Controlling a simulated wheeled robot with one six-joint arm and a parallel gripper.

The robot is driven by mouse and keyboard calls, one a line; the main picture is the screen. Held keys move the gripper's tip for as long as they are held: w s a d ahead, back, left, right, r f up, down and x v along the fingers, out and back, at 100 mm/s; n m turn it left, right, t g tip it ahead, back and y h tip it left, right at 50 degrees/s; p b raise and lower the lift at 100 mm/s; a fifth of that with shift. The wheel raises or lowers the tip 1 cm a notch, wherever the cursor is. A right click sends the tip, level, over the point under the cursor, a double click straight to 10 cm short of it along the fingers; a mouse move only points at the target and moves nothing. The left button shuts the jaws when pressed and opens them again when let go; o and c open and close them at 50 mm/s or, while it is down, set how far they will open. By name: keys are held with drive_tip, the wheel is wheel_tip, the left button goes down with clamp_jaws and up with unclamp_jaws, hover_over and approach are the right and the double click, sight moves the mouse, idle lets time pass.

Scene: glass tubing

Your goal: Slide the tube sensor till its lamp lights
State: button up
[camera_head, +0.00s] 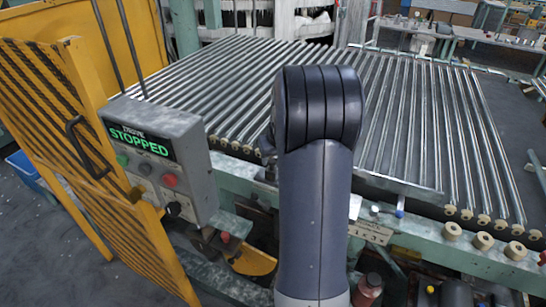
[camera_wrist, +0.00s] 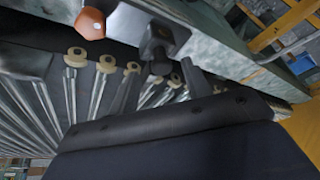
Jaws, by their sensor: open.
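A black block (camera_wrist: 162,34) with a rounded dark end, which looks like the tube sensor, sits on the grey-green rail in the wrist view. My gripper (camera_wrist: 161,67) is open there, its two dark fingers pointing towards the block, one on each side of its rounded end. I cannot tell whether they touch it. An orange-red knob-like part (camera_wrist: 90,23) is on the rail to the left of the block; I cannot tell whether it is the lamp or lit. In the head view my arm hides the gripper and most of the sensor's surroundings.
Many parallel glass tubes (camera_head: 385,115) lie on the conveyor, with cream end rollers (camera_head: 482,241) along its front rail. A grey control box (camera_head: 160,150) at left shows a green "STOPPED" display (camera_head: 139,143). A yellow mesh guard (camera_head: 85,130) stands beside it.

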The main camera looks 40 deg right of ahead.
drive_tip(key=shift+w+f, duration=0.4)
drive_tip(key=shift+w, duration=0.05)
drive_tip(key=shift+f, duration=0.35)
drive_tip(key=shift+w, duration=0.1)
clamp_jaws()
